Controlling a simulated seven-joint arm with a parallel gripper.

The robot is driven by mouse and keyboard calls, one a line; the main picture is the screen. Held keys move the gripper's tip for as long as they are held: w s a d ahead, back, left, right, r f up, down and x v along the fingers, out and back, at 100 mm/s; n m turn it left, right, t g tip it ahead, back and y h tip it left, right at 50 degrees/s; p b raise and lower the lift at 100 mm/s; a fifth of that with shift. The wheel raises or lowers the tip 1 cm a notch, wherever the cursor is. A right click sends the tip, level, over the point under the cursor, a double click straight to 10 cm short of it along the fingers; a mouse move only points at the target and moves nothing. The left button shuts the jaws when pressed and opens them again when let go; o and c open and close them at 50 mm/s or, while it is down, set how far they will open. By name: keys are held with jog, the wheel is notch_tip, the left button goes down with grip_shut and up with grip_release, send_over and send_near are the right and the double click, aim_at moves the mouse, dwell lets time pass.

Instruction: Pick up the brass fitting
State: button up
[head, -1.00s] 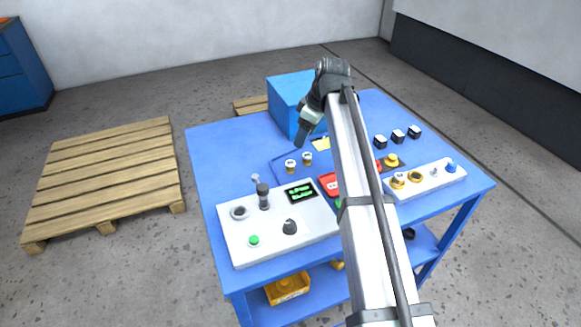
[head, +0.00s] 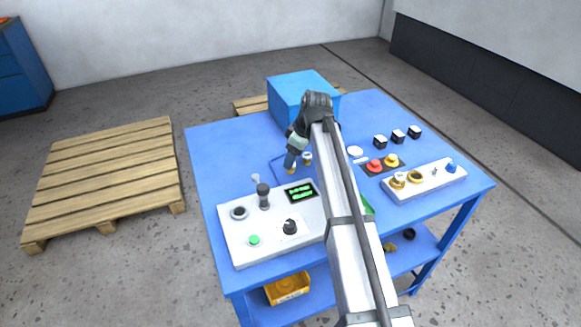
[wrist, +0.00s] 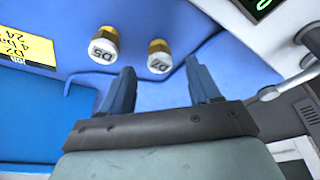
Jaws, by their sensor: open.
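Two small brass fittings with white labelled caps stand on the blue table. In the wrist view, the one marked D7 (wrist: 159,57) sits just beyond and between my fingertips, and the one marked D5 (wrist: 104,46) is to its left, outside the left finger. In the head view one fitting (head: 307,157) shows just right of my gripper (head: 290,166), and the other is mostly hidden by my gripper. My gripper (wrist: 162,75) is open, with nothing between its fingers. Which fitting the task means cannot be told. Other brass parts (head: 398,181) sit on a white panel at right.
A grey control panel (head: 238,232) with a screen and knobs stands close in front. A blue box (head: 302,92) is behind my gripper. Black-and-white blocks (head: 397,136) and red and yellow buttons (head: 375,165) are at right. The table's left back (head: 225,145) is clear.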

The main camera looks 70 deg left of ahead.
jog(key=x, duration=0.4)
jog(key=shift+c, duration=0.3)
grip_shut()
dwell(0.3)
notch_tip(320, 180, up, 10)
jog(key=shift+r, duration=0.1)
dwell(0.5)
